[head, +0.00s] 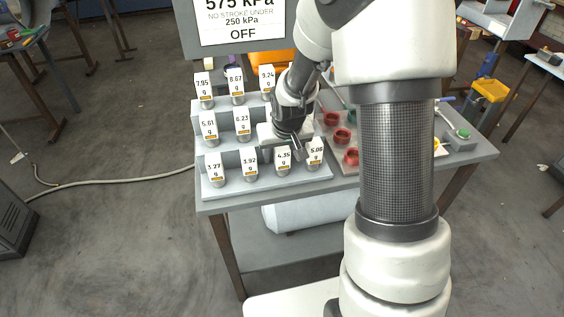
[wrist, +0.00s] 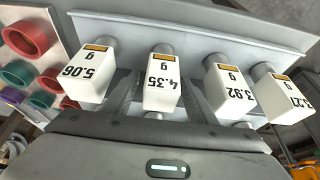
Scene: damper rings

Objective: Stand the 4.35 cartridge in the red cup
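The 4.35 cartridge (head: 283,156) is a white block with a black number and an orange stripe on a grey stem. It stands in the front row of a grey stepped rack (head: 216,190), between 3.92 and 5.06. In the wrist view the 4.35 cartridge (wrist: 161,82) lies between the fingers of my gripper (wrist: 160,98), with a gap on each side. My gripper looks open; its fingertips are partly hidden. In the head view, several red cups (head: 341,135) sit on a panel right of the rack; a red cup (wrist: 30,36) also shows in the wrist view.
The 5.06 cartridge (wrist: 86,80) and the 3.92 cartridge (wrist: 228,84) stand close on either side. More cartridges fill the upper steps. Green cups (wrist: 18,72) and a purple cup (wrist: 68,103) sit among the red ones. A pressure sign (head: 240,22) stands behind the rack.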

